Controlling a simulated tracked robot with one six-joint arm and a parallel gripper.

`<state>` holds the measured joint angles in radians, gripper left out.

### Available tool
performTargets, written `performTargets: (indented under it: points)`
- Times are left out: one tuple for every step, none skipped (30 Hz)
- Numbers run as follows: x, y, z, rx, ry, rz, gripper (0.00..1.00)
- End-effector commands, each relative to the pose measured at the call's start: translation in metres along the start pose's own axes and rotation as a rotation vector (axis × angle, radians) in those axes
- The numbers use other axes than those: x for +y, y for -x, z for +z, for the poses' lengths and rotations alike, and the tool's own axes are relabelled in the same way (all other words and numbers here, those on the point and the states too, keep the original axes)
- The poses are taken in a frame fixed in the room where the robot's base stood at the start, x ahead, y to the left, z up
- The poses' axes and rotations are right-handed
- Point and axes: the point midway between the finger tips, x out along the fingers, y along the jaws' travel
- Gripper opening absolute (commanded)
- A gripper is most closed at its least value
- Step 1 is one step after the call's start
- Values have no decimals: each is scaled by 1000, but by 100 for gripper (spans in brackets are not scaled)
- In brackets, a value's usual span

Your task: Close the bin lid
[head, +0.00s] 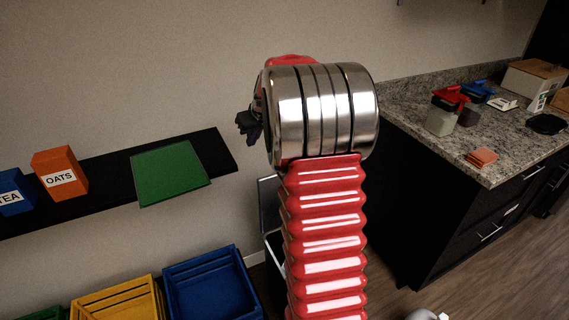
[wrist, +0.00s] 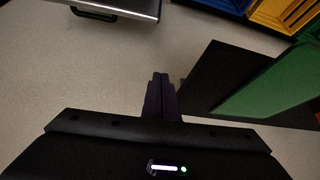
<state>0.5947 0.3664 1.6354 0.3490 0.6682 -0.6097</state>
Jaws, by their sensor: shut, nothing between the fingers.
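My gripper (head: 245,122) points left, away from the head camera, beside the steel wrist housing. In the wrist view its dark fingers (wrist: 160,90) are together and empty, with the wall behind them. A steel-edged panel (head: 263,205) stands roughly upright behind my red arm, above a dark body, mostly hidden. It may be the bin with its lid raised, but I cannot tell for sure. In the wrist view a steel panel (wrist: 135,6) with a black handle is cut off at the top left, apart from the fingers.
A black shelf (head: 222,155) on the left carries a green board (head: 170,172), an orange OATS box (head: 60,172) and a blue TEA box (head: 14,192). Yellow (head: 120,298) and blue (head: 210,285) crates sit below. A granite counter (head: 410,105) with containers stands right.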

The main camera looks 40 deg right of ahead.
Motion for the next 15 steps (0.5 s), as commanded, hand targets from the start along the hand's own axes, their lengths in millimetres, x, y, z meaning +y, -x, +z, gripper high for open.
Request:
performTargets:
  points:
    - [18, -14, 0, 0, -14, 6, 0]
    - [28, -21, -1, 2, -17, 10, 0]
    - [41, -29, -1, 4, -23, 15, 0]
    - [50, -36, 0, 6, -27, 19, 0]
    - [60, -43, 0, 7, -31, 22, 0]
    - [73, -52, 1, 9, -39, 27, 0]
    - [83, -58, 2, 11, -42, 31, 0]
    - [93, -65, 4, 13, -46, 36, 0]
    - [106, -74, 5, 15, -52, 42, 0]
    - [115, -80, 7, 17, -56, 45, 0]
    - [124, -85, 9, 19, -61, 49, 0]
    - [135, -92, 11, 20, -65, 54, 0]
    - [142, -97, 13, 21, -67, 57, 0]
    - [149, -101, 15, 22, -70, 60, 0]
    - [156, -106, 17, 24, -73, 64, 0]
